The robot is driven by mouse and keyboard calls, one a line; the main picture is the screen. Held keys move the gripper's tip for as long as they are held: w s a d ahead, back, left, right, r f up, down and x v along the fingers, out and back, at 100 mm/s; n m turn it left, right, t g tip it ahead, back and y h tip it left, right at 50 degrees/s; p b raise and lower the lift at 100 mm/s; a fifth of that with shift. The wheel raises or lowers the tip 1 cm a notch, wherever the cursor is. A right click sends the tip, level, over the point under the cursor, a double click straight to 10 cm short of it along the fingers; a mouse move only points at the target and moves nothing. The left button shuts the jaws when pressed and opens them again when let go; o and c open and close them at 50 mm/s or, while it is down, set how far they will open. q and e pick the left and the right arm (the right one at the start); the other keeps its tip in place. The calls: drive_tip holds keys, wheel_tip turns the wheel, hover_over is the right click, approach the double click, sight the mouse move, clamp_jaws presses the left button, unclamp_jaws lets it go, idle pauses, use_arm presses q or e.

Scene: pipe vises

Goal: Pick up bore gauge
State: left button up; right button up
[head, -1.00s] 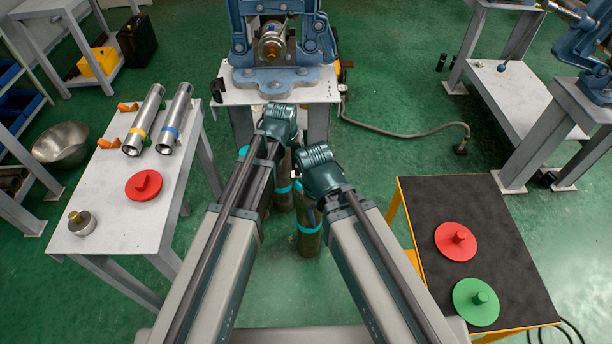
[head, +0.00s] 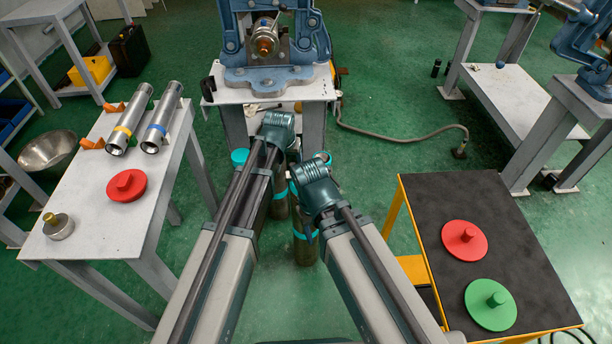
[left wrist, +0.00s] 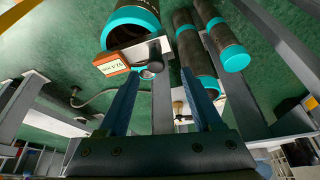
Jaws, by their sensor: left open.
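No object carries a clear bore gauge label. A short silver metal disc with a brass knob (head: 58,226), which may be the gauge, sits at the near left corner of the white left table (head: 85,250). Red knobbed discs lie on the left table (head: 126,185) and on the black right table (head: 464,238), beside a green one (head: 491,304). My left gripper (left wrist: 160,65) is open and empty in the left wrist view, far to the right of the silver disc. My right arm's end (head: 318,190) shows in the head view, but its fingers are not clear.
Two silver tubes (head: 128,118) (head: 162,118) lie at the back of the left table near orange blocks. A blue vise (head: 268,78) stands ahead on a stand. Teal-banded cylinders (head: 305,245) stand beneath my arms. Green floor lies open between my arms and the left table.

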sight(292, 164)
use_arm(q)
drive_tip(key=b+x, duration=0.4)
drive_tip(key=x, duration=0.1)
drive_tip(key=shift+d+f, duration=0.15)
drive_tip(key=shift+d, duration=0.1)
drive_tip(key=shift+s, duration=0.1)
clamp_jaws()
idle(1.1)
